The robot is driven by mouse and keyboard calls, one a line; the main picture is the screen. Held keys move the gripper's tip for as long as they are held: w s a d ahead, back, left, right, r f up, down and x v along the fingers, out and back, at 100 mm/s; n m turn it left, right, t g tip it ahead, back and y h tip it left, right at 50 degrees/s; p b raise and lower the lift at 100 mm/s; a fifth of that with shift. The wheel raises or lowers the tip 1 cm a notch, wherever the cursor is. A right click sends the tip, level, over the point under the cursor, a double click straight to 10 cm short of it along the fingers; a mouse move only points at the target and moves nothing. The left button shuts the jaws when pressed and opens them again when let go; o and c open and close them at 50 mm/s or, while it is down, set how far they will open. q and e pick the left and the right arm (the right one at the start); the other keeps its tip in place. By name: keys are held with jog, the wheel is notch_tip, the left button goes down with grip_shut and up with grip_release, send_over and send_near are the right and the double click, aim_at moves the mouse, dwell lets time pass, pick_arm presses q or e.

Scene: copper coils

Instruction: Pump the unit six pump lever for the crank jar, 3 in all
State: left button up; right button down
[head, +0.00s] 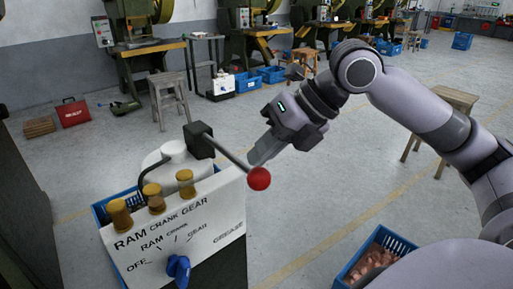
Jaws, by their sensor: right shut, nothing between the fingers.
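The pump unit's white panel (185,233) stands in front of me at the lower left, printed RAM, CRANK, GEAR above and OFF, RAM, CRANK, GEAR, GREASE below. A blue selector knob (178,268) sits low on it. Three amber-topped jars stand along its top edge, the crank jar (154,197) in the middle. The pump lever (228,151) slopes down right from a black block and ends in a red ball (259,178). My right gripper (256,160) is shut and empty, close beside the lever just above the ball; I cannot tell if they touch. My left gripper is out of view.
A blue crate (398,243) of copper-coloured parts stands at the lower right. Wooden stools, one at right (455,97) and one at left (168,83), stand on the floor. Green machines (150,35) line the back. The middle floor is clear.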

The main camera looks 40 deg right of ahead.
jog(key=shift+s+f, duration=0.15)
jog(key=shift+f, duration=0.3)
jog(key=shift+s+f+b, duration=0.1)
jog(key=shift+f+b, duration=0.55)
jog(key=shift+b, duration=0.05)
dwell(0.5)
jog(key=shift+r, duration=0.1)
dwell(0.5)
jog(key=shift+r+p, duration=1.1)
jog(key=shift+p, duration=0.25)
jog(key=r+p, duration=0.1)
jog(key=p, duration=0.1)
jog(key=w+r+p, duration=0.1)
jog(key=r+p, duration=0.1)
jog(key=shift+r, duration=0.15)
jog(key=shift+w+r+p, duration=0.1)
jog(key=shift+r+p, duration=0.75)
jog(key=shift+p, duration=0.2)
jog(key=r+p, duration=0.1)
jog(key=p, duration=0.1)
jog(key=r+p, duration=0.4)
jog(key=shift+w, duration=0.35)
